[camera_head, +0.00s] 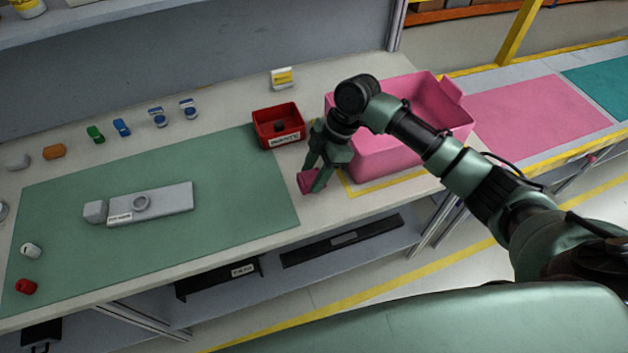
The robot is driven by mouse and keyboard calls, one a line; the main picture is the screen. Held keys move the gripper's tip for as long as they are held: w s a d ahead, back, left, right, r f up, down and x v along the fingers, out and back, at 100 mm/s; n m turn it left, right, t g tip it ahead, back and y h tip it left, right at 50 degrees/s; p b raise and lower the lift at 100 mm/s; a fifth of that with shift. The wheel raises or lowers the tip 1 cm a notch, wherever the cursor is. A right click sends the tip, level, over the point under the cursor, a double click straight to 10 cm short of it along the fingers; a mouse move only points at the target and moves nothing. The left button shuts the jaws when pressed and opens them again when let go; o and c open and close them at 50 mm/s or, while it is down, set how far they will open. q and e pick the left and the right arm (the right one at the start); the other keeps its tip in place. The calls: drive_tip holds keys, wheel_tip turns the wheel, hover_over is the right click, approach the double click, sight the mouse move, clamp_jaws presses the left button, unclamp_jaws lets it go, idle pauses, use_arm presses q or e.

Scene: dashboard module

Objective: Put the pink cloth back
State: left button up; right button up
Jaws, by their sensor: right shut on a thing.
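The pink cloth (306,181) is a small folded dark-pink piece at the fingertips of my right gripper (315,178). My right gripper points down and is shut on the cloth, near the right edge of the green mat and left of the pink bin. I cannot tell whether the cloth touches the table. The large pink bin (385,157) stands at the right end of the table, partly hidden behind my right arm. My left gripper is not in view.
A small red bin (279,143) with a dark item inside stands just left of the gripper. A grey module (165,201) lies on the green mat (235,185). Several small coloured items line the table's back, with a yellow-and-white box (282,78) behind the red bin.

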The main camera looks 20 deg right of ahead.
wheel_tip(320, 180, down, 4)
drive_tip(key=shift+r+p, duration=0.25)
drive_tip(key=shift+p, duration=0.05)
drive_tip(key=shift+f, duration=0.3)
drive_tip(key=shift+f, duration=0.2)
drive_tip(key=o, duration=1.2)
drive_tip(key=shift+r, duration=0.1)
drive_tip(key=shift+r, duration=0.1)
drive_tip(key=shift+d+r, duration=0.1)
drive_tip(key=shift+r, duration=0.1)
drive_tip(key=b+v, duration=0.2)
drive_tip(key=v, duration=0.9)
drive_tip(key=shift+r, duration=0.3)
